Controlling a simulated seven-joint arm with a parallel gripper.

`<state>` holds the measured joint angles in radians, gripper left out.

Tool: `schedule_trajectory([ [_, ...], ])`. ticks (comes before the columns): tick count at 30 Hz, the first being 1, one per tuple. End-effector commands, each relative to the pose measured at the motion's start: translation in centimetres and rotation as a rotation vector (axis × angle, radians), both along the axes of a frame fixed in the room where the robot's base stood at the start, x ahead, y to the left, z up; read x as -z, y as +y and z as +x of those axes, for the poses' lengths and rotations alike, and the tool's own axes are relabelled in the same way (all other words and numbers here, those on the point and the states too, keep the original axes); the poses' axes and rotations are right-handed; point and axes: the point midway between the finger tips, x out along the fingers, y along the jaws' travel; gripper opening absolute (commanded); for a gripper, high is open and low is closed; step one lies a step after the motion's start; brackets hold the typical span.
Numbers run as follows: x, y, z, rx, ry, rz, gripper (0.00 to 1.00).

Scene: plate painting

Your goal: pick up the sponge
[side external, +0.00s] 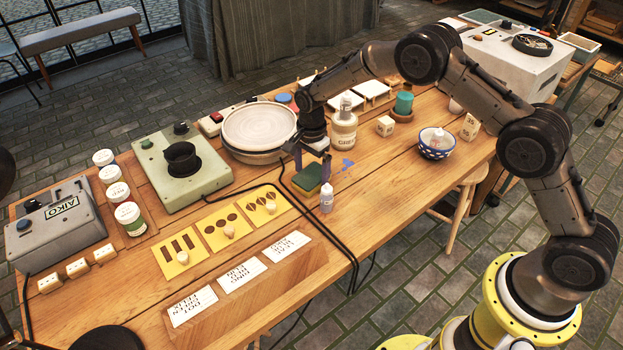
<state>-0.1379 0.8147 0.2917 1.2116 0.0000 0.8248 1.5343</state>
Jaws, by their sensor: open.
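The sponge (306,178) is a small block with a dark green top and a yellowish side. It lies on the wooden table near the middle of the side external view. My gripper (312,168) is open and points down right over the sponge, with its fingers at about the sponge's height in the picture. One finger shows at the left and one at the right of the sponge. I cannot tell whether they touch it.
A small white bottle (326,198) stands close in front of the sponge. A black cable (300,212) runs past its left side. A large pale plate (259,126) is behind left, and a cream jar (344,130) behind right. Yellow stencil cards (222,228) lie to the left.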

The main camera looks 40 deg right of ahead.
Motion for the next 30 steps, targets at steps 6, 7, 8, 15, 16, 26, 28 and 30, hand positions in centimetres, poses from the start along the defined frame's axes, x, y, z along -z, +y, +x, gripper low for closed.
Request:
schedule_trajectory([
  [6,0.1,0.0,0.0,0.000,-0.001,0.000,1.00],
  [7,0.1,0.0,0.0,0.000,-0.001,0.000,0.96],
  [8,0.1,0.0,0.0,0.000,-0.001,0.000,0.91],
  [15,0.0,0.0,0.0,0.000,-0.001,0.000,0.48],
  [16,0.0,0.0,0.0,0.000,-0.001,0.000,0.42],
  [26,-0.2,0.0,0.1,0.000,-0.002,0.000,0.28],
  [28,-0.8,0.0,0.1,0.000,-0.004,0.001,0.28],
  [30,-1.7,0.0,0.2,0.000,-0.006,0.001,0.28],
])
